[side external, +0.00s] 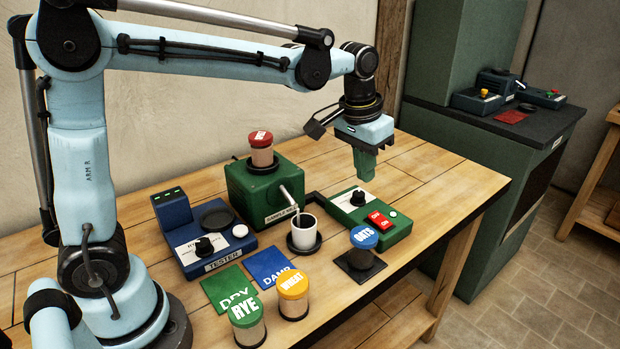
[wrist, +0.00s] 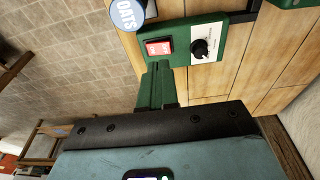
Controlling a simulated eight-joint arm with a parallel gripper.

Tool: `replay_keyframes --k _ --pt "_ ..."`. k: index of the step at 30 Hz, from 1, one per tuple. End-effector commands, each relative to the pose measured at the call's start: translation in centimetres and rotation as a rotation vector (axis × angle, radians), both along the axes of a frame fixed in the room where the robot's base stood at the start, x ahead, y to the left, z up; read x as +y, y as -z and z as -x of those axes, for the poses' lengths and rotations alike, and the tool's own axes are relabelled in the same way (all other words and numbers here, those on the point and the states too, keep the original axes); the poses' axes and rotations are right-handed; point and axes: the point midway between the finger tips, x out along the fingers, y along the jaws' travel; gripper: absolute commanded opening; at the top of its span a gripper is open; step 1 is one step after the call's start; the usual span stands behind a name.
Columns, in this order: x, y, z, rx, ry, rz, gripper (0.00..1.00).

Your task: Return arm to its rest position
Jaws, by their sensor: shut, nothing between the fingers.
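My gripper (side external: 365,166) is raised above the back right part of the wooden bench (side external: 440,181), pointing down. Its green fingers are shut with nothing between them. In the wrist view the closed fingers (wrist: 156,85) show near the middle. My pale blue arm reaches across the bench from the left. Below and in front of the gripper is a green control box (side external: 365,215) with a black knob and a red switch. It also shows in the wrist view (wrist: 222,48), beyond the fingertips.
A green mill (side external: 262,190) holds a red-lidded jar (side external: 261,150); a cup (side external: 304,234) stands before it. A blue tester (side external: 205,240) is left. Jars OATS (side external: 362,250), WHEAT (side external: 293,296) and RYE (side external: 246,322) stand in front. A dark cabinet (side external: 480,145) stands right, beyond the bench.

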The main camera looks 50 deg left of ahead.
Motion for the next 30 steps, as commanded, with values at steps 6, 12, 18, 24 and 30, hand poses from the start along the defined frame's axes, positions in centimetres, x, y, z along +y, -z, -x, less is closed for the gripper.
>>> replay_keyframes --k 6,12,18,24,30 --pt "1.4 -1.1 4.5 -0.121 -0.002 0.003 0.00" --pt "2.4 -0.7 8.5 -0.233 -0.004 0.000 0.00" --pt "3.3 0.8 12.0 -0.339 -0.005 -0.007 0.00" --pt "3.7 2.3 14.1 -0.412 -0.005 -0.014 0.00" --pt "3.9 2.8 14.6 -0.435 -0.005 -0.016 0.00"
